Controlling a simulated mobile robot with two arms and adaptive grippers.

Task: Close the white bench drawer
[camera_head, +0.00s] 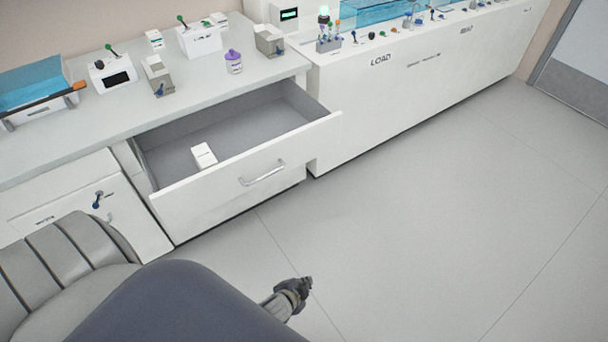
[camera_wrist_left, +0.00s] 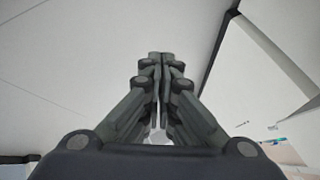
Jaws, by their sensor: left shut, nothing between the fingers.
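The white bench drawer (camera_head: 240,178) stands pulled out from the bench in the head view, with a metal bar handle (camera_head: 262,173) on its front. A small white box (camera_head: 203,155) lies inside it. My left gripper (camera_head: 308,283) is low in the head view, over the grey floor, in front of the drawer and apart from it. In the left wrist view its fingers (camera_wrist_left: 160,58) are together with nothing between them. Pale surfaces fill the background there. My right gripper is not in view.
The bench top (camera_head: 110,128) carries several small devices and a purple-capped jar (camera_head: 233,62). A long white cabinet marked LOAD (camera_head: 420,85) stands right of the drawer. A lower cabinet door (camera_head: 70,200) is to the left. The floor (camera_head: 430,210) at right is clear.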

